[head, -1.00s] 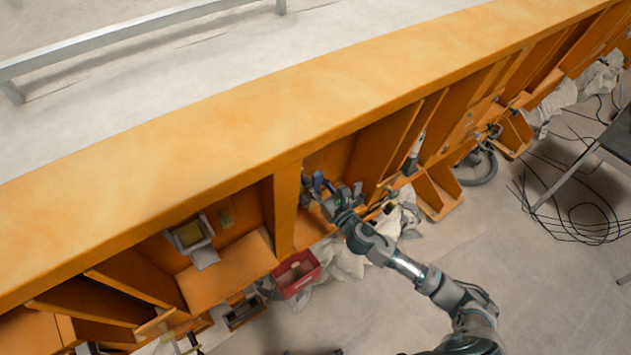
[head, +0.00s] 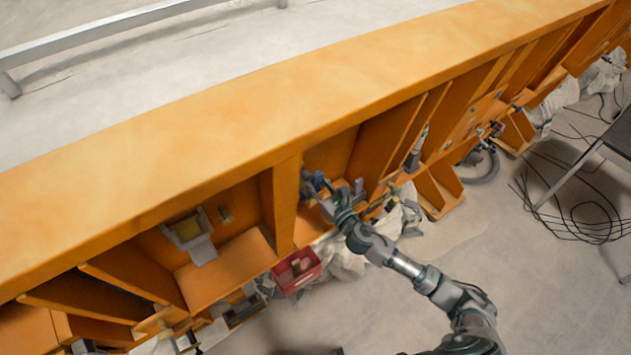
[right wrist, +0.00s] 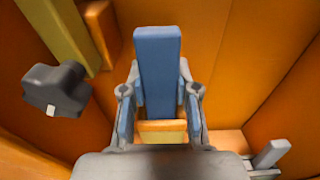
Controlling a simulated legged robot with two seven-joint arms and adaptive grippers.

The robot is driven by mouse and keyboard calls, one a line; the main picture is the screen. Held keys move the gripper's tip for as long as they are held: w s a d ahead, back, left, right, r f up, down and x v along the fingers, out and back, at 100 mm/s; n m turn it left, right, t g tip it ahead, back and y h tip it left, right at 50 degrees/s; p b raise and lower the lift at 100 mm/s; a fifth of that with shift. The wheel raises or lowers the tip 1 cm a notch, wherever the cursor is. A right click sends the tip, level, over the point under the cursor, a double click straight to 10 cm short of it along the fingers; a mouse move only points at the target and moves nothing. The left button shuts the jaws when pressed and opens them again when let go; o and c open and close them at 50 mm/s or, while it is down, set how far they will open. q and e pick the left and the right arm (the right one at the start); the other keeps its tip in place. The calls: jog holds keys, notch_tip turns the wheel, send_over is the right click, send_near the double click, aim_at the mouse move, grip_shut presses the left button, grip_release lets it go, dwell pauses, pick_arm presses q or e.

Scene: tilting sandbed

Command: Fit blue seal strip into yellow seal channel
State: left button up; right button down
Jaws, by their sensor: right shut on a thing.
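The blue seal strip (right wrist: 158,62) is a long blue bar, upright in the right wrist view. My right gripper (right wrist: 160,98) is shut on it, with one finger on each side. In the head view, the right gripper (head: 332,193) is inside an orange bay, where the blue strip (head: 317,180) shows small. A yellow bar (right wrist: 56,32), which looks like the seal channel, runs along the bay wall at upper left in the right wrist view. It is apart from the blue strip. My left gripper is not in view.
A dark grey fitting (right wrist: 56,90) sticks out left of the gripper. An orange upright panel (head: 286,205) borders the bay in the head view. A red bin (head: 296,270) stands below, and a grey frame (head: 188,232) sits in the bay to the left.

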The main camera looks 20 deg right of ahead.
aim_at(319, 178)
jog(key=shift+w+f+b, duration=0.2)
jog(key=shift+f+b, duration=0.7)
jog(key=shift+f, duration=0.45)
jog(key=shift+a+f, duration=0.1)
jog(key=shift+f, duration=0.2)
jog(key=shift+r, duration=0.1)
dwell(0.3)
jog(key=shift+r+p, duration=0.65)
jog(key=shift+p, duration=0.05)
jog(key=shift+s+d+r+p, duration=0.1)
jog(key=shift+s+r+p, duration=0.15)
jog(key=shift+r+p, duration=1.05)
jog(key=shift+s+d+r+p, duration=0.1)
jog(key=shift+s+r+p, duration=0.1)
jog(key=shift+r+p, duration=1.1)
jog(key=shift+s+d+r+p, duration=0.1)
jog(key=shift+s+r+p, duration=0.15)
jog(key=shift+r+p, duration=1)
jog(key=shift+f, duration=0.2)
jog(key=shift+w+f+b, duration=0.25)
jog(key=shift+f+b, duration=0.7)
jog(key=shift+b, duration=0.05)
